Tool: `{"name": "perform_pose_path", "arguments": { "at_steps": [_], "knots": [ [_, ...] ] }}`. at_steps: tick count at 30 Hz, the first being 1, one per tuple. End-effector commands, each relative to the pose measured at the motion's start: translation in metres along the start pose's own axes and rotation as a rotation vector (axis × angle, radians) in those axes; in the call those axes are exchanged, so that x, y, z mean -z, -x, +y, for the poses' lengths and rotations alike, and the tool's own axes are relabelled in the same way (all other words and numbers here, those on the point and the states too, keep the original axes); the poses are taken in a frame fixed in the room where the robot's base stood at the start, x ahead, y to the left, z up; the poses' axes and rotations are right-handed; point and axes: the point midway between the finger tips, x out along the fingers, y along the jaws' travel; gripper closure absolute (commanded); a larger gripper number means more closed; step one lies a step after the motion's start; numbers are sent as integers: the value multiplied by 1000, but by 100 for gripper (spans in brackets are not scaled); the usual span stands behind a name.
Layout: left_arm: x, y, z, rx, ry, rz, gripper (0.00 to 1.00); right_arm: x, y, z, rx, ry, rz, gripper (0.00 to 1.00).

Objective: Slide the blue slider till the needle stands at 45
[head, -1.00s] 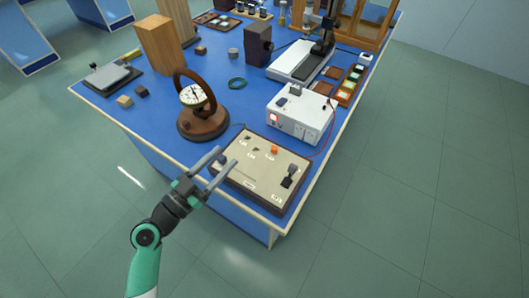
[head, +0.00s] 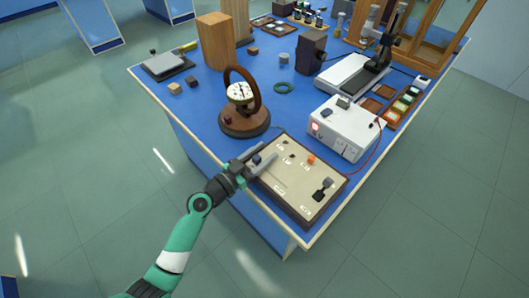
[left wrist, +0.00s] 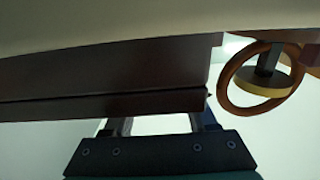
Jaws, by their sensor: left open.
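The beige control panel (head: 283,186) lies near the table's front corner. The small dark blue slider (head: 256,160) is at its left end. My left gripper (head: 264,151) is open at that end, and in the head view its fingers lie on either side of the slider; I cannot tell whether they touch it. The round dial (head: 240,91) stands in a dark wooden ring behind the panel; its needle is too small to read. In the left wrist view the panel's dark side (left wrist: 100,80) fills the upper left, and the slider is hidden. My right gripper is not in view.
An orange knob (head: 311,160) and a black lever (head: 322,190) sit on the panel. A white box (head: 345,132) with a red wire stands behind it. The floor in front is clear.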

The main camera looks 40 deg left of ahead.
Motion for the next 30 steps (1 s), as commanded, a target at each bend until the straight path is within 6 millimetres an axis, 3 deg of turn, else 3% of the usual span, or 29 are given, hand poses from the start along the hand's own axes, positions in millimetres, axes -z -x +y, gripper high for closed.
{"name": "perform_pose_path", "arguments": {
  "at_steps": [9, 19, 30],
  "knots": [
    [0, -6, 0, -1, -1, -1, 43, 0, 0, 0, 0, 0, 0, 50],
    [0, -6, 0, -1, -1, 0, 100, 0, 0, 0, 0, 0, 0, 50],
    [0, -6, 0, 0, -1, 0, 100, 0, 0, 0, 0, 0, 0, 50]
  ]
}}
